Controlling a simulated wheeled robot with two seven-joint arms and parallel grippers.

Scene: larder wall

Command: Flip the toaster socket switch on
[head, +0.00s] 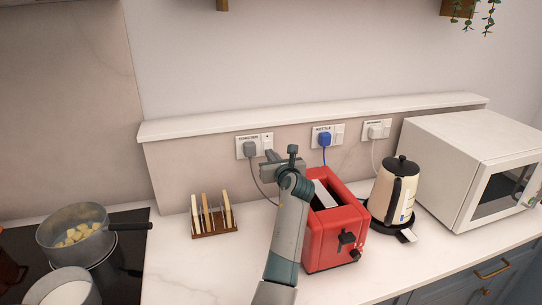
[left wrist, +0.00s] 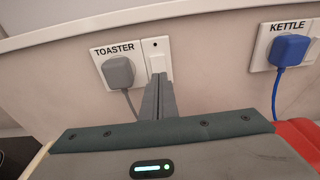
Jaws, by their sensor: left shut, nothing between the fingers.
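The toaster socket (head: 241,147) is a white plate on the splashback with a grey plug in it. In the left wrist view its label reads TOASTER, above the grey plug (left wrist: 118,72). The toaster socket switch (left wrist: 155,53) is on the right half of the plate; its lower part is hidden behind my fingers. My left gripper (left wrist: 158,78) is shut and empty, its tips at or just in front of the switch. I cannot tell whether they touch. In the head view my left gripper (head: 271,156) is just below the switch (head: 267,140). My right gripper is not in view.
The red toaster (head: 335,235) stands right of my left arm. The kettle socket (head: 327,130) with a blue plug and another socket (head: 376,129) are to the right. A toast rack (head: 214,216), kettle (head: 394,190), microwave (head: 470,155) and pan (head: 75,225) stand around. A ledge (head: 310,112) runs above the sockets.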

